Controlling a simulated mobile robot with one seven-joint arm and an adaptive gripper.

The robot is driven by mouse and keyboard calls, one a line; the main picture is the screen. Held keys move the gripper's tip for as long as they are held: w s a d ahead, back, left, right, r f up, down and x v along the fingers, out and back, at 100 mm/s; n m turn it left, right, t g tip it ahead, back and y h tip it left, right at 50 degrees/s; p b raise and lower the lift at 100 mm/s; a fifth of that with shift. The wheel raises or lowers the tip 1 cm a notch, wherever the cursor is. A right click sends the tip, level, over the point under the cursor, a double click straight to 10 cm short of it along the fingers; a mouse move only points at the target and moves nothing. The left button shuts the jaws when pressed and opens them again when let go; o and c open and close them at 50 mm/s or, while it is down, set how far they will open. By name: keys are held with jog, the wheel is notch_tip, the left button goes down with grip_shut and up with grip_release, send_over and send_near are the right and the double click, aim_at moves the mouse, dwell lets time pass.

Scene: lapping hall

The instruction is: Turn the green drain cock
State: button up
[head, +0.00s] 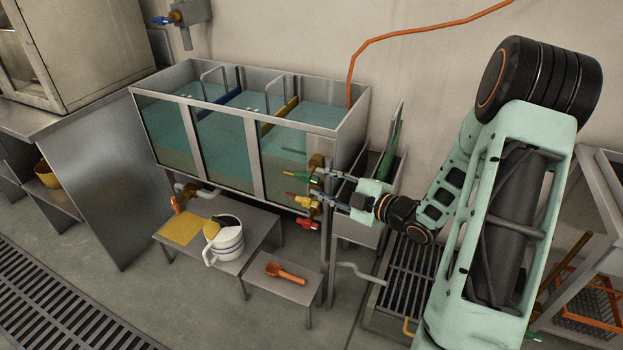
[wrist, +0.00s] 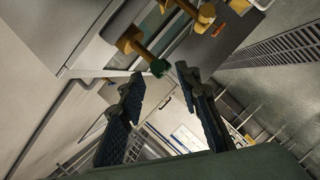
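The green drain cock (head: 303,176) sticks out from a brass valve body (head: 316,161) at the lower right corner of the glass-fronted tank. In the wrist view its green end (wrist: 160,67) lies at the mouth of the fingers, on a brass stem (wrist: 135,43). My gripper (head: 319,183) is open and reaches in from the right in the head view. In the wrist view its two dark fingers (wrist: 159,74) stand apart on either side of the green end, with gaps showing. I cannot tell whether either finger touches it.
A yellow cock (head: 299,201) and a red cock (head: 308,223) sit just below the green one. A white jug (head: 226,242) and an orange scoop (head: 286,273) rest on low benches below. A thin upright post (head: 328,262) stands close to the cocks.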

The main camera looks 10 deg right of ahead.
jog(key=v, duration=0.6)
dwell(0.3)
